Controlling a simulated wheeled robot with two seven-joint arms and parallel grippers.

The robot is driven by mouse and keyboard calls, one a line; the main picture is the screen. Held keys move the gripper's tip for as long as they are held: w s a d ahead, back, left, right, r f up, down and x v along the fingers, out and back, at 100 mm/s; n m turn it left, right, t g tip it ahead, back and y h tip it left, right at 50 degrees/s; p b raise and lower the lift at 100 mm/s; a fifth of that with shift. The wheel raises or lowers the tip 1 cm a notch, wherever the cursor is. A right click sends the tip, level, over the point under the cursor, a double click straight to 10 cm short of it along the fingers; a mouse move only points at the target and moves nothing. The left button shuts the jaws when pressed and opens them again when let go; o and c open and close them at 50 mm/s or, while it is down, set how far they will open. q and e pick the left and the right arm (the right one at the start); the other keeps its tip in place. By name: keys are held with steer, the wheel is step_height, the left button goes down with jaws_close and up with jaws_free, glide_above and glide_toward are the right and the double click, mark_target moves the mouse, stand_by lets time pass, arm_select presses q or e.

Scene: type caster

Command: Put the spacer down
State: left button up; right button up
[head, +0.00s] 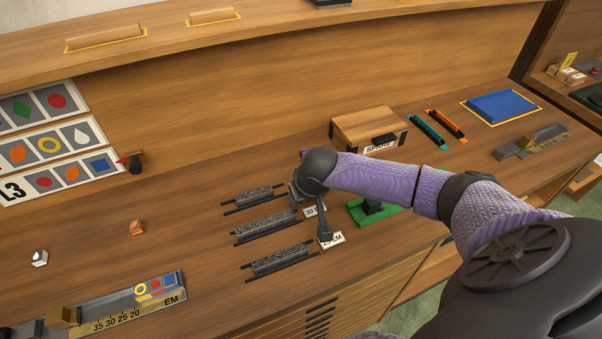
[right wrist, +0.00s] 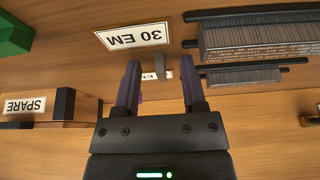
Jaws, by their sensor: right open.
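My right gripper (right wrist: 160,72) is open in the right wrist view, its two fingers apart. A small thin grey piece (right wrist: 158,66), which may be the spacer, shows between the fingertips, with a partly hidden white label behind it. I cannot tell whether it touches a finger or the bench. In the head view the dark right hand is low over the bench, at the right ends of the racks, and the arm hides part of that area. A "30 EM" label (right wrist: 135,36) lies near the fingers. My left gripper is not in view.
Three dark racks with grey bars (head: 264,226) lie left of the hand. A wooden SPARE box (head: 362,124), a green base (head: 395,215) and a blue tray (head: 500,106) are to the right. A composing stick (head: 115,305) lies front left.

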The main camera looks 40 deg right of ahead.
jaws_close()
